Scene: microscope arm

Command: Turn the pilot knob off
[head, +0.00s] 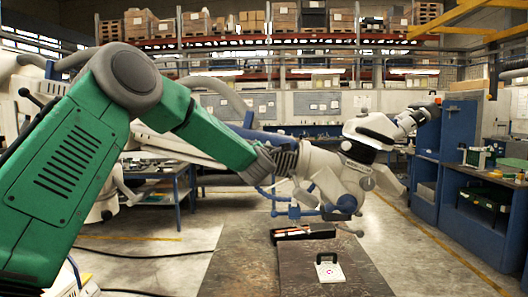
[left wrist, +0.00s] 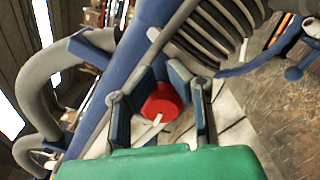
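The microscope arm (head: 325,165) is a large white and blue jointed arm across the middle of the head view. In the left wrist view a round red knob (left wrist: 163,100), with a short white bar in front of it, sits beside the arm's long blue tube (left wrist: 125,65). I cannot tell for sure that it is the pilot knob. My green left arm reaches in from the left; its gripper (head: 275,162) is at the microscope arm. In the wrist view the gripper (left wrist: 162,110) has its fingers apart, one on each side of the red knob; firm contact does not show. My right gripper is not in view.
A dark table (head: 245,262) below carries a black tray (head: 290,234) with orange and white items and a small white device (head: 330,271). A blue cabinet (head: 460,150) stands at the right. Grey corrugated hose (left wrist: 205,40) and tubing lie close around my gripper.

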